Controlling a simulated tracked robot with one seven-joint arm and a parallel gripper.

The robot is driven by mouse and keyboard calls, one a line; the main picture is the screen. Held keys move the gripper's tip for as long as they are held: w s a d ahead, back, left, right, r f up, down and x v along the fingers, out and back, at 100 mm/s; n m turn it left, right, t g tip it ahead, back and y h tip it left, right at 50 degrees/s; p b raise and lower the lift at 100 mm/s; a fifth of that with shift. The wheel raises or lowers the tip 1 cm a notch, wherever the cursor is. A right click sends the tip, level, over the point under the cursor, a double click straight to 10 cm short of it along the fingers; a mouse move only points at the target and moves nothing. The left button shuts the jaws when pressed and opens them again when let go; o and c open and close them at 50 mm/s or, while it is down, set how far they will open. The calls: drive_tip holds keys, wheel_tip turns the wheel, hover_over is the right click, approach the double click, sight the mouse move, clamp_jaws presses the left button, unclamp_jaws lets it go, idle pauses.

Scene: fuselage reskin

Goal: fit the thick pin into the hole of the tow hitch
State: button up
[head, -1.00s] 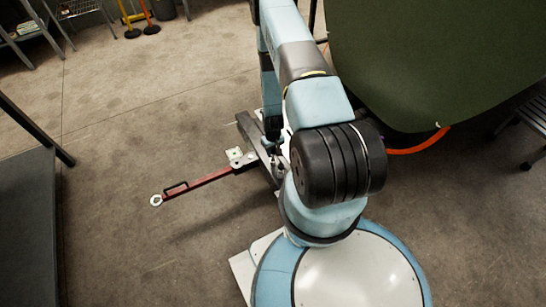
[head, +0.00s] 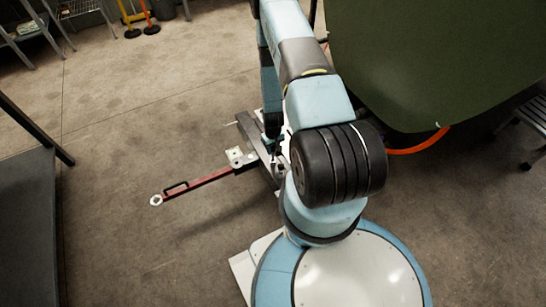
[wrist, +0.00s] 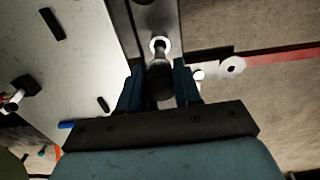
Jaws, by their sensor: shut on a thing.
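My gripper (wrist: 159,88) is shut on the thick pin (wrist: 160,80), a dark, rounded piece between the two blue-black fingers in the wrist view. Beyond the pin's narrower grey end is a bright ring around a hole (wrist: 158,44) in the dark beam of the tow hitch (wrist: 144,16). The pin lines up with the ring in this view; I cannot tell whether its tip is in the hole or just above it. In the head view the dark hitch beam (head: 252,133) is partly behind my arm, and the pin is too small to make out.
A red tow bar (head: 205,179) with a pale end ring (head: 156,200) lies left of the beam. A pale panel (wrist: 60,60) with dark slots fills the wrist view's left. A green curved panel (head: 430,60) stands right.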

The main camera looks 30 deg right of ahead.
drive_tip(key=shift+r, duration=0.65)
drive_tip(key=shift+r, duration=1.4)
